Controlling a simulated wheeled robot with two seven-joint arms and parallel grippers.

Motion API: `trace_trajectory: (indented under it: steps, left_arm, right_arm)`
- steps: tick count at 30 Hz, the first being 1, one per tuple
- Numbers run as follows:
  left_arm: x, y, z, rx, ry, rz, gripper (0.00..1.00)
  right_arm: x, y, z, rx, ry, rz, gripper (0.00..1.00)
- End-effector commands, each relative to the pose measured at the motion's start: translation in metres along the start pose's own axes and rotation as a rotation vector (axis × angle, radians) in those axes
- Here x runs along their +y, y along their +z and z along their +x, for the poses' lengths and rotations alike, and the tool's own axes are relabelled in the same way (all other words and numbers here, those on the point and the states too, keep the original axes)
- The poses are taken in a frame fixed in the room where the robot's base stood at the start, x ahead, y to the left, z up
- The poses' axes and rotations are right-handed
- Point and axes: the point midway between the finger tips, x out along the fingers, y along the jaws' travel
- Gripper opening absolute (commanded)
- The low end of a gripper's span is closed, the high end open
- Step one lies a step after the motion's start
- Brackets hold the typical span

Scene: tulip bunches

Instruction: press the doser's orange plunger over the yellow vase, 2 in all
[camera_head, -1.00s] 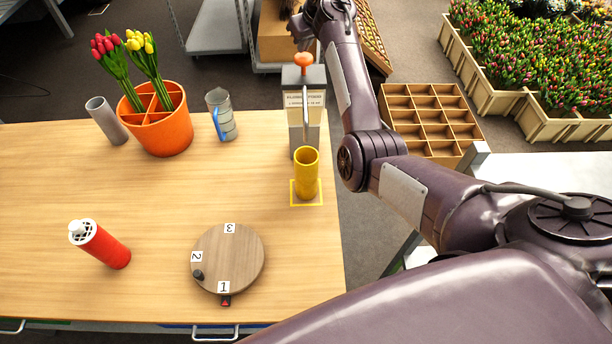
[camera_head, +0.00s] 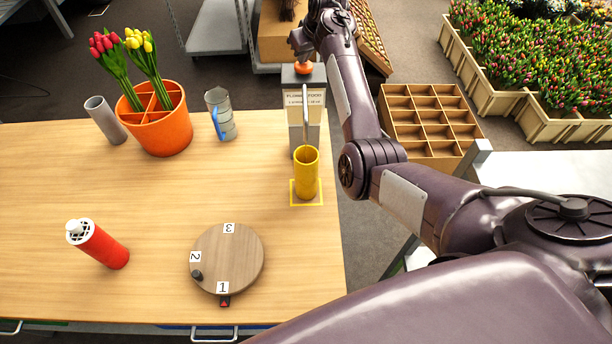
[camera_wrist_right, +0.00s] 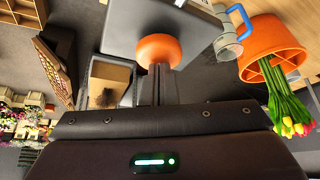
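The doser (camera_head: 303,105) stands at the back right of the table, a grey and clear box with a "flower food" label and a spout. Its orange plunger (camera_head: 303,68) is low, close to the doser's top. The yellow vase (camera_head: 306,178) stands upright under the spout, inside a yellow square outline. My right gripper (camera_head: 301,52) is right above the plunger and appears to touch it. In the right wrist view its fingers (camera_wrist_right: 158,72) are together, against the orange knob (camera_wrist_right: 159,49), with nothing seen between them. My left gripper is out of view.
A red bottle (camera_head: 98,244) and a round numbered wooden board (camera_head: 238,260) are nearer. The table's middle is clear.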

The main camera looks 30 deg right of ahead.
Motion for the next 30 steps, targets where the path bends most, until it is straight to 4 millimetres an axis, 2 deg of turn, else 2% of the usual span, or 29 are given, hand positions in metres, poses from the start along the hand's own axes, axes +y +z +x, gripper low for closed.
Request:
trace_trajectory:
  steps: [2, 8, 10, 18, 30]
  left_arm:
    - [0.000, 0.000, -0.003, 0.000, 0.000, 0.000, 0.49]
    - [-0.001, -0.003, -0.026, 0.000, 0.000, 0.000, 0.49]
    - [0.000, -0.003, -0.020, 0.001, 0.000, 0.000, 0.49]
    - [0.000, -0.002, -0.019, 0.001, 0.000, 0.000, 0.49]
    - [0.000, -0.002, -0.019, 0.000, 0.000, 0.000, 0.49]
  right_arm:
    - [-0.001, 0.000, -0.001, -0.006, -0.002, 0.000, 0.00]
    - [-0.001, -0.014, -0.026, -0.005, -0.002, 0.000, 0.00]
    - [0.000, -0.016, -0.030, -0.003, -0.001, 0.000, 0.00]
    - [0.000, -0.032, -0.059, -0.002, 0.000, 0.001, 0.00]
    - [0.000, -0.034, -0.063, -0.002, 0.000, 0.000, 0.00]
